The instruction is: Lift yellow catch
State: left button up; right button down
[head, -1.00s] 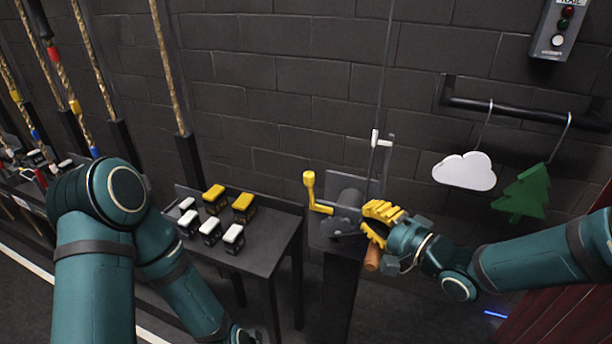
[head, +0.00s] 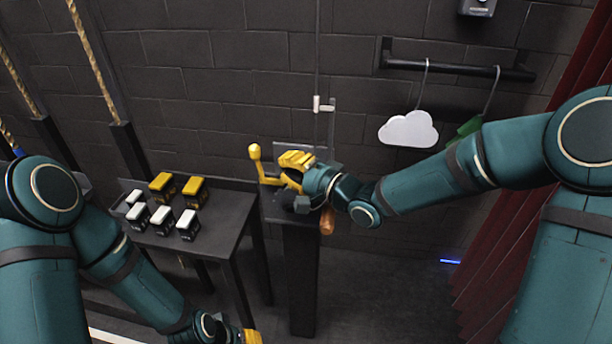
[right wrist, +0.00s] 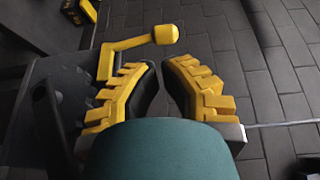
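The yellow catch (head: 254,152) is a bent lever with a round knob, upright on the left side of a dark winch on a post. In the right wrist view its knob (right wrist: 165,34) shows beyond the fingertips, and its arm runs behind the left finger. My right gripper (head: 294,160) is just right of the catch, over the winch, and hides part of it. In the right wrist view the gripper's fingers (right wrist: 161,68) are apart with nothing between them. I cannot see it touch the catch. My left gripper (head: 252,336) is low at the bottom edge, mostly cut off.
A brown crank handle (head: 327,220) hangs below my right gripper. A white cloud (head: 408,129) hangs from a wall rail (head: 460,62). A red curtain (head: 500,260) is at right.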

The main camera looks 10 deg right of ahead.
jog(key=x, duration=0.6)
dwell(0.3)
